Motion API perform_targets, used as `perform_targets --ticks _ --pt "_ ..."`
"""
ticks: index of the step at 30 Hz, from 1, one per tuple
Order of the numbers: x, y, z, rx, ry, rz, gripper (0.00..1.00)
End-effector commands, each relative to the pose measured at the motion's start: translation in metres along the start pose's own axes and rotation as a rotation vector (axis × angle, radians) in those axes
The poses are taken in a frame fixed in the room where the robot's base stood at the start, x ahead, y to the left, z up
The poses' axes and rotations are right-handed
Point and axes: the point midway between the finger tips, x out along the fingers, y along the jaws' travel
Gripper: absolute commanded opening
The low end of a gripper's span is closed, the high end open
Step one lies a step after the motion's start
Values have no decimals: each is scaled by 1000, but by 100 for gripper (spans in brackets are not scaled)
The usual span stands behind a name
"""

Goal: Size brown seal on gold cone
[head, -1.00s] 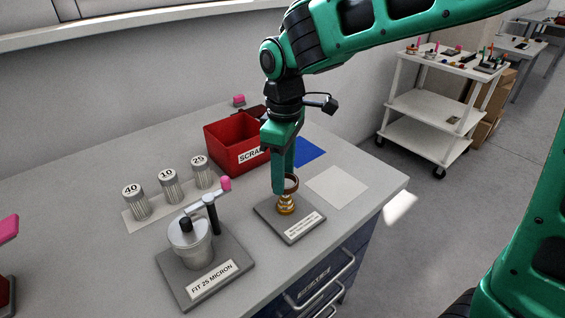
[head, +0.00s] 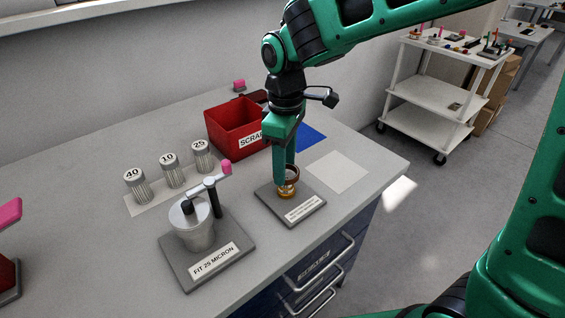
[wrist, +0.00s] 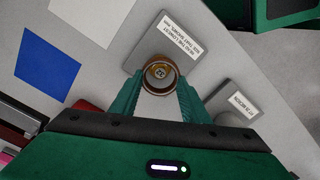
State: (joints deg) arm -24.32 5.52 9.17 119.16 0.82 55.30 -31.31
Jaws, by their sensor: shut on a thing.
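The brown seal (head: 293,171) is a ring held between the fingertips of my gripper (head: 286,176), which points down over the gold cone. The gold cone (head: 287,191) is a stepped brass piece upright on a grey plate (head: 307,213) with a white label. In the head view the seal is over the cone's upper part, partly hidden by a finger. In the wrist view the seal (wrist: 146,72) surrounds the cone's numbered top (wrist: 160,72), as seen from above. Whether the seal touches a step I cannot tell.
Left of the cone stand a pot on a plate labelled FIT 25 MICRON (head: 214,262) and cylinders marked 40, 10 and 25 (head: 172,172). A red SCRAP bin (head: 228,130) is behind. A blue patch (head: 312,138) and pale sheet (head: 338,172) lie flat nearby.

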Motion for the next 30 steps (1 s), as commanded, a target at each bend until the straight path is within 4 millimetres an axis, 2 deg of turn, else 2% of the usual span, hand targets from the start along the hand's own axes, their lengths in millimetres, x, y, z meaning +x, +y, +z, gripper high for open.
perform_targets --ticks 30 --pt "6 1 1 1 0 0 21"
